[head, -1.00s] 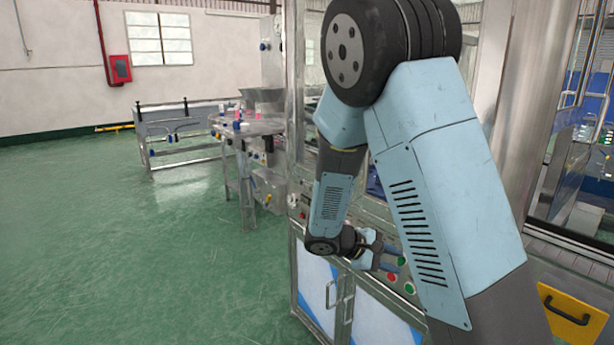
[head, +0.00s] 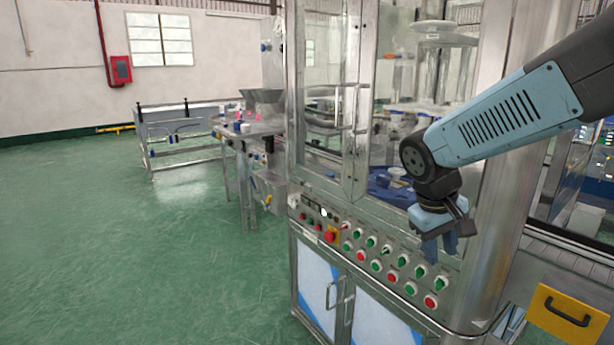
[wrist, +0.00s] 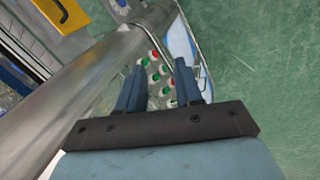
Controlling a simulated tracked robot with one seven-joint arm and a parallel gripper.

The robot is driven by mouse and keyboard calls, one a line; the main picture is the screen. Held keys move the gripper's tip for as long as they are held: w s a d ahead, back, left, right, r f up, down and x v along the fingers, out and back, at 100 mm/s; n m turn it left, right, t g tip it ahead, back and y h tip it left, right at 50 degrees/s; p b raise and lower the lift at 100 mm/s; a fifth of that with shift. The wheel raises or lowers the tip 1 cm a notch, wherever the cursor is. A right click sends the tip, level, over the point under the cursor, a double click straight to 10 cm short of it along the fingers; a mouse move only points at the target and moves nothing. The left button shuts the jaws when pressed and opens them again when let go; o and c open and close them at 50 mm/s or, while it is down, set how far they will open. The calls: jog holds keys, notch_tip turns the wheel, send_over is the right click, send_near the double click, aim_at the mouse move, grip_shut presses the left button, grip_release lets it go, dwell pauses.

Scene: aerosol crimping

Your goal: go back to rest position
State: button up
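My gripper (head: 440,248) hangs fingers down in front of the right part of the crimping machine's control panel (head: 372,262) in the head view. The panel carries rows of red and green buttons. In the wrist view my gripper (wrist: 158,85) shows its two blue fingers spread apart, with a clear gap and nothing between them. Buttons (wrist: 160,72) show beyond that gap. My arm reaches in from the right edge of the head view.
The machine's steel frame (head: 352,95) and glass door stand just left of my gripper. A steel column (head: 500,160) is behind my arm. A yellow drawer front (head: 568,312) is at lower right. Green floor (head: 150,260) at left is clear.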

jog(key=s+a+r+m+t+y, duration=0.2)
jog(key=s+r+m+t+y, duration=0.1)
jog(key=s+r, duration=0.4)
jog(key=shift+s+r+t, duration=0.4)
jog(key=shift+s+t, duration=0.3)
jog(key=shift+s, duration=0.05)
jog(key=shift+c, duration=0.2)
dwell(0.9)
